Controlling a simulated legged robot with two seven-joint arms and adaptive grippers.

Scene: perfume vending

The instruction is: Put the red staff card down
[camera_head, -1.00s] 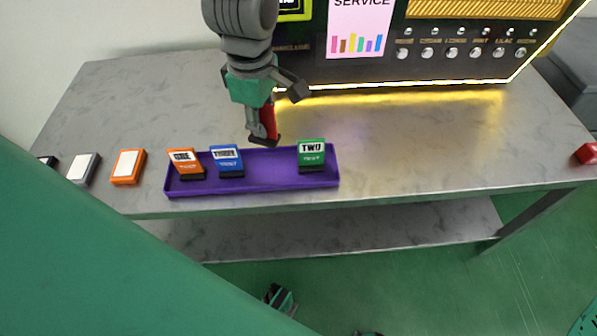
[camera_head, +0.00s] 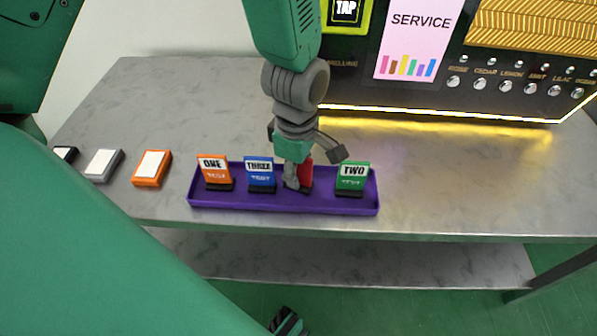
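The red staff card (camera_head: 306,176) is upright in the purple tray (camera_head: 225,206), in the gap between the blue THREE card (camera_head: 261,179) and the green TWO card (camera_head: 351,181). My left gripper (camera_head: 298,178) comes down from above with a grey finger against the card's left side and appears shut on it. Another grey finger link juts out to the right, above the tray. The gripper hides part of the card, and whether its base touches the tray floor is hard to tell. The orange ONE card (camera_head: 214,175) stands at the tray's left end. My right gripper is not in view.
An orange-framed card (camera_head: 152,168), a grey-framed one (camera_head: 103,165) and a dark one (camera_head: 65,154) lie left of the tray on the grey table (camera_head: 450,190). The lit vending machine (camera_head: 440,60) stands behind. The table right of the tray is clear.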

